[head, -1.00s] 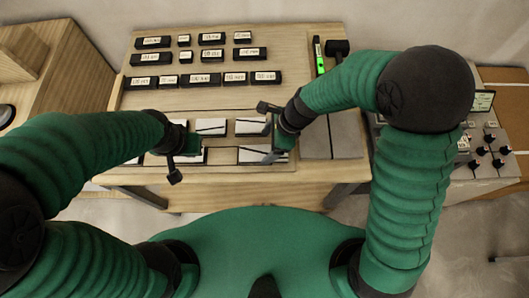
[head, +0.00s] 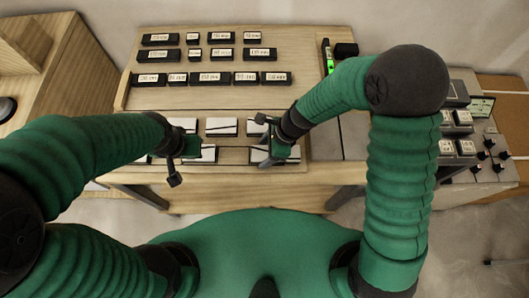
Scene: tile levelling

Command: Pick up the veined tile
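White tiles lie in two rows on the wooden bench (head: 225,172). Thin dark lines show on a back-row tile (head: 183,124) and on the front tile (head: 258,155) under my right gripper; I cannot tell which is the veined tile. Another back-row tile (head: 221,126) and a front tile (head: 206,153) are white and partly plain. My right gripper (head: 271,145) points down over the right front tile and partly hides it. Contact and finger gap are unclear. My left gripper (head: 178,152) is at the left front tiles, covering some of them; its finger gap is also unclear.
Several black labelled blocks (head: 210,78) sit in rows on the raised back board. A green-lit level (head: 328,58) and a black tool (head: 346,50) lie at the back right. A grey panel (head: 325,138) is right of the tiles. A side table with knobs (head: 480,154) stands further right.

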